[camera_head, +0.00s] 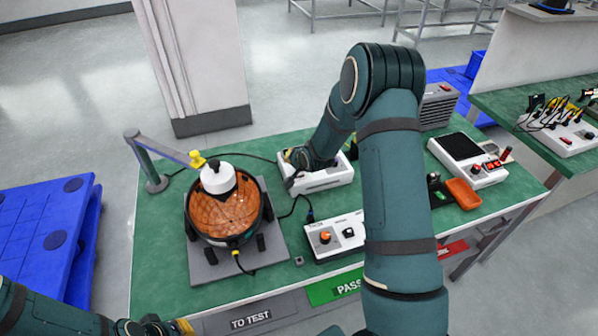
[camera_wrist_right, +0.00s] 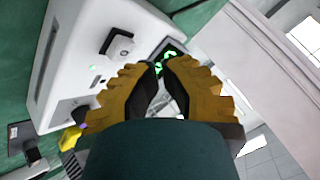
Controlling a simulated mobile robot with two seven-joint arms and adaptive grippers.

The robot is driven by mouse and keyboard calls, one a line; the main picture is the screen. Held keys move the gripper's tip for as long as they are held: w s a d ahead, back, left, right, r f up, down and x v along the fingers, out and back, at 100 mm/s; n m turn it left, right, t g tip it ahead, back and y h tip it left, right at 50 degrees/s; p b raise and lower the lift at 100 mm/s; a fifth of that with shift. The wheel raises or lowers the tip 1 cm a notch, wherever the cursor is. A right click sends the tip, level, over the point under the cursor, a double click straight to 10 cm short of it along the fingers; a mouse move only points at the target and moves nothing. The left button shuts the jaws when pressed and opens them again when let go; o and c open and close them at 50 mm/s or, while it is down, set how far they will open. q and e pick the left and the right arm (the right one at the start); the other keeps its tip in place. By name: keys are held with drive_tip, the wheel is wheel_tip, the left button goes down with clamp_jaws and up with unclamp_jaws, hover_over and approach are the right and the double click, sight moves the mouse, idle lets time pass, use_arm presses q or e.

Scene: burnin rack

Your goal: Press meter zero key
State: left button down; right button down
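The meter (camera_head: 326,181) is a white box at the back middle of the green bench. In the right wrist view, the meter (camera_wrist_right: 85,60) fills the upper left. It shows a key (camera_wrist_right: 121,44) in a black square frame and a small display with green digits (camera_wrist_right: 167,57). My right gripper (camera_head: 297,160) is over the meter's left part. In the wrist view, its fingertips (camera_wrist_right: 157,68) are together, empty, and overlap the display. The key is to their upper left; I cannot tell contact. My left gripper (camera_head: 168,326) is at the bottom edge, partly cut off.
A round copper-coloured unit with a white top (camera_head: 226,205) stands left on a grey plate. A white control box (camera_head: 335,238) is at the front middle. Another tester (camera_head: 468,160) and an orange tray (camera_head: 463,193) are at right. A pillar (camera_head: 193,65) stands behind the bench.

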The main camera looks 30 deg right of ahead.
drive_tip(key=shift+r+p, duration=1.15)
drive_tip(key=shift+r, duration=1.4)
